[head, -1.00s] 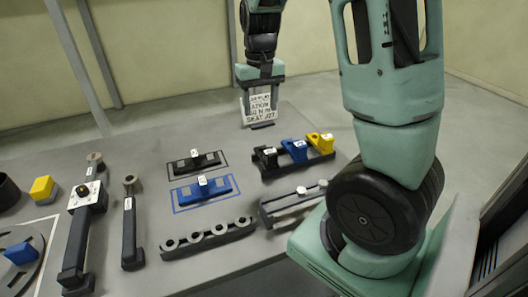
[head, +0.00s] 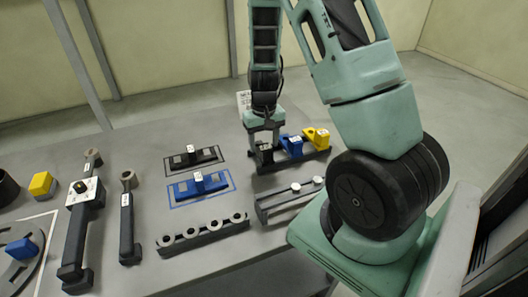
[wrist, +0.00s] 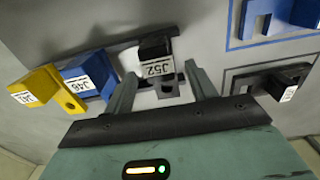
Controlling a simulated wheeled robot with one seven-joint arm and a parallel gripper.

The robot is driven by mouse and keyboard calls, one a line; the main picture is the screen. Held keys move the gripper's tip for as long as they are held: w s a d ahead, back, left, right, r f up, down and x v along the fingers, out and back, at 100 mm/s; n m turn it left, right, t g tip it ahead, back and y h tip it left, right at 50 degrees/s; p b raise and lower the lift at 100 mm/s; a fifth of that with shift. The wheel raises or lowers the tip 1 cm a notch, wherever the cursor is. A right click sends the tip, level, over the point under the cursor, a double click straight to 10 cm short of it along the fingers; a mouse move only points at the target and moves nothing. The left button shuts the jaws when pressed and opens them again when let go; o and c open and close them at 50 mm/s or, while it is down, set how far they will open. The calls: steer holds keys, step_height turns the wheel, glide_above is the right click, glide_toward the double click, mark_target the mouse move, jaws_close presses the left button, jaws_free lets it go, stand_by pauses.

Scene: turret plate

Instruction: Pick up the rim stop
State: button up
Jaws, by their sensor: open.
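Three labelled blocks stand in a dark rack (head: 318,156): a black one (wrist: 157,47) marked J52, a blue one (head: 292,146) and a yellow one (head: 316,137). Which of them is the rim stop I cannot tell from the pictures. My gripper (wrist: 160,75) is open and empty, pointing down at the black block. In the wrist view the black block shows between the two fingertips. In the head view my gripper hides part of that block. I cannot tell whether the fingers touch it.
A bar with two pale knobs (head: 290,201) lies just in front of the rack. Blue (head: 201,185) and black (head: 192,157) fixtures sit in outlined areas to the left.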

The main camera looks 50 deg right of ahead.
steer(key=shift+f, duration=1.15)
steer(key=c, duration=1.2)
jaws_close()
steer(key=shift+r, duration=0.15)
